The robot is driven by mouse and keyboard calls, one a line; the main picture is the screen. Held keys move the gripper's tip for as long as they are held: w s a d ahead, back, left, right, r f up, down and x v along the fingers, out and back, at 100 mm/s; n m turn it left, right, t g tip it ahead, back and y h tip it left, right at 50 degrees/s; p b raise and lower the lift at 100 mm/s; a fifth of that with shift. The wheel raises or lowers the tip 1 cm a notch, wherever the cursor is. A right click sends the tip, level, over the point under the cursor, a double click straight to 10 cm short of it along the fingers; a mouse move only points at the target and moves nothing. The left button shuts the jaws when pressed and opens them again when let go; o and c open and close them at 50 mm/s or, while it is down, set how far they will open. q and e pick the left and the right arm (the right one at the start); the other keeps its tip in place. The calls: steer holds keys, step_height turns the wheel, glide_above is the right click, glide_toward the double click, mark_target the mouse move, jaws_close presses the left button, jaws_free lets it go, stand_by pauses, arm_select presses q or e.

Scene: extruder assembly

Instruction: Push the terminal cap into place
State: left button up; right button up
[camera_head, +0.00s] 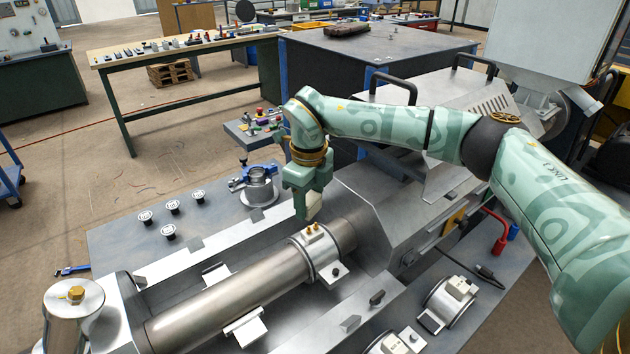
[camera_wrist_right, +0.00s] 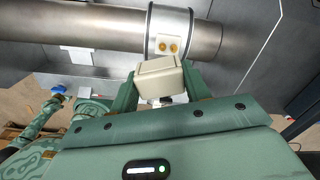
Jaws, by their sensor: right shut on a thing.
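My right gripper (camera_head: 309,208) is shut on the terminal cap (camera_wrist_right: 160,78), a small beige box held between the two green fingers in the wrist view. Just beyond the cap is the band heater (camera_wrist_right: 152,25), a metal ring around the barrel. Its beige terminal block with two brass studs (camera_wrist_right: 170,46) is uncovered. In the head view the band heater (camera_head: 325,262) sits near the right end of the barrel, with the studs (camera_head: 313,230) on top. The cap is close to the block but apart from it.
The long steel barrel (camera_head: 235,298) runs diagonally across the machine. Loose band heaters (camera_head: 447,302) lie at the lower right. Several small round parts (camera_head: 171,207) stand on the left plate. A blue-clamped ring (camera_head: 260,188) stands behind the gripper.

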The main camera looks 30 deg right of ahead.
mark_target(312, 225)
steer(key=m, duration=0.1)
steer(key=d+m, duration=0.1)
steer(key=m, duration=0.1)
steer(key=shift+w+r+p, duration=0.3)
steer(key=shift+w+r, duration=0.05)
steer(key=shift+w, duration=0.05)
arm_select(q)
steer(key=shift+w+r, duration=0.15)
steer(key=shift+r, duration=0.5)
arm_select(e)
steer(key=shift+w+d+f+m, duration=0.1)
steer(key=shift+d+m, duration=0.05)
steer(key=shift+m, duration=0.35)
